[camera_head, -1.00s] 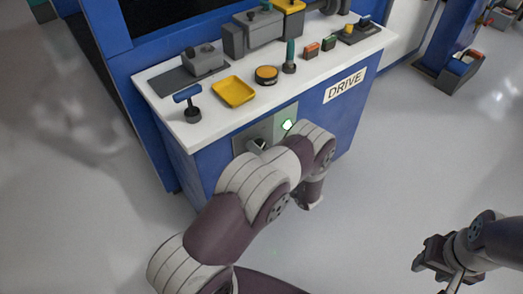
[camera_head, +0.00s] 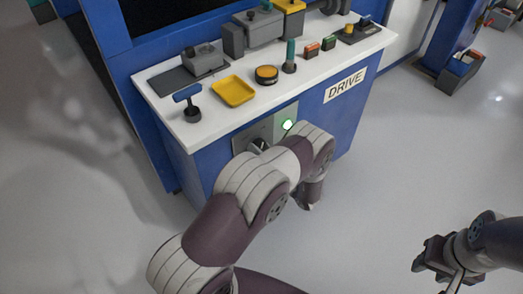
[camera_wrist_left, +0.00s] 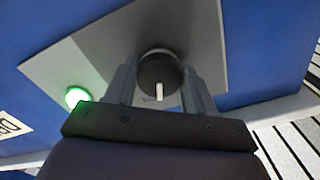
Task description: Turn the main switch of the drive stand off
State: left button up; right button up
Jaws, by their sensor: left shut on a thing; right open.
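The blue drive stand (camera_head: 342,118) bears a DRIVE label and a grey switch plate on its front. The main switch, a round dark knob with a white pointer mark, shows in the left wrist view (camera_wrist_left: 158,76). My left gripper (camera_wrist_left: 160,84) has one finger on each side of it and is shut on it. The pointer mark faces the gripper's palm. A green lamp (camera_wrist_left: 76,96) beside the knob is lit; it also shows in the head view (camera_head: 288,124). In the head view my left arm hides much of the plate. My right gripper (camera_head: 428,257) is open and empty, low at the right.
The white top (camera_head: 215,112) of the stand carries a yellow tray (camera_head: 234,91), a blue-handled lever (camera_head: 188,97), an orange-topped button (camera_head: 266,74) and other controls. Grey floor lies free between the stand and my right arm.

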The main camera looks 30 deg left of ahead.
pick_arm(q)
jog(key=n+b, duration=0.1)
jog(key=n, duration=0.9)
jog(key=shift+w+d+f+b, duration=0.1)
jog(key=shift+w+b, duration=0.05)
jog(key=shift+b, duration=0.15)
jog(key=shift+n, duration=0.4)
jog(key=o, duration=1.1)
jog(key=shift+c, duration=0.2)
jog(key=p+v, duration=0.1)
jog(key=v, duration=1.1)
jog(key=shift+d, duration=0.35)
